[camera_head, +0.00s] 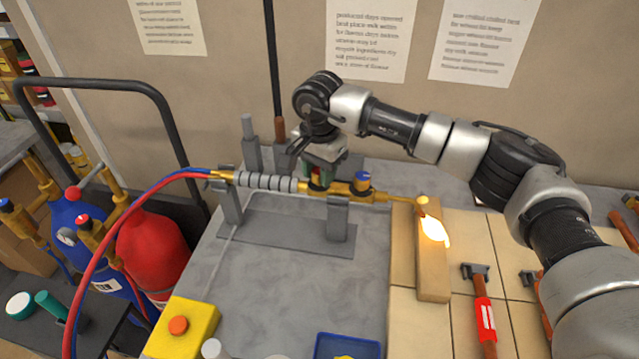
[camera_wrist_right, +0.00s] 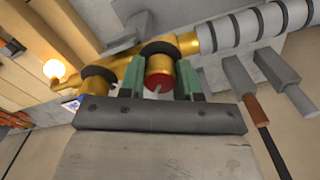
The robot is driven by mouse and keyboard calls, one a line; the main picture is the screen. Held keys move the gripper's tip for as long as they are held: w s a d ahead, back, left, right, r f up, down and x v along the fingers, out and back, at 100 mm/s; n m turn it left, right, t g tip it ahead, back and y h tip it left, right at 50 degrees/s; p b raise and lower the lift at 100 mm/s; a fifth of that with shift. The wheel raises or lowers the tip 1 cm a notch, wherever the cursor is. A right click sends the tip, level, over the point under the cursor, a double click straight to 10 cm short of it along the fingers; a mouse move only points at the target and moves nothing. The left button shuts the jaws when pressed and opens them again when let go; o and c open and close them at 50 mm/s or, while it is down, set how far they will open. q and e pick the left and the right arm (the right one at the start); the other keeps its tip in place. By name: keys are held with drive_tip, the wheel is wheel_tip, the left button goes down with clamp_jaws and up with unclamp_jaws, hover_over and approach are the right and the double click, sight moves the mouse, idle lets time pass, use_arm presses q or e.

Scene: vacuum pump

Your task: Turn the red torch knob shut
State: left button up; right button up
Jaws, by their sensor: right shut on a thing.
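The brass torch (camera_head: 345,188) lies across a grey metal stand, with a ribbed grey handle (camera_head: 262,183) at its left. The red torch knob (camera_wrist_right: 158,82) shows in the right wrist view between the green finger pads of my right gripper (camera_wrist_right: 160,75), which is shut on it. In the head view my right gripper (camera_head: 321,180) comes down on the torch from above and hides most of the knob. The blue torch knob (camera_head: 362,181) is just right of the gripper. A flame (camera_head: 432,228) glows beyond the torch tip. My left gripper is not in view.
The flame lies over a tan brick (camera_head: 433,275) on the tiled part of the bench. Red and blue hoses run left to gas cylinders (camera_head: 152,253). A yellow box with an orange button (camera_head: 178,326), a blue tray (camera_head: 347,346) and a red-handled hammer (camera_head: 484,318) are in front.

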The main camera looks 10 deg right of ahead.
sight(318, 171)
drive_tip(key=m+b, duration=0.3)
drive_tip(key=m, duration=0.1)
drive_tip(key=shift+f+m+b, duration=0.15)
drive_tip(key=shift+m+b, duration=0.15)
drive_tip(key=shift+b, duration=0.1)
drive_tip(key=shift+m+b, duration=0.8)
drive_tip(key=shift+m, duration=0.4)
drive_tip(key=shift+w+r+m+b, duration=0.15)
drive_tip(key=shift+m+b, duration=0.5)
drive_tip(key=shift+m, duration=0.75)
drive_tip(key=shift+r, duration=0.1)
drive_tip(key=o, duration=0.9)
drive_tip(key=shift+o, duration=0.2)
wheel_tip(318, 171, up, 11)
drive_tip(key=b, duration=0.2)
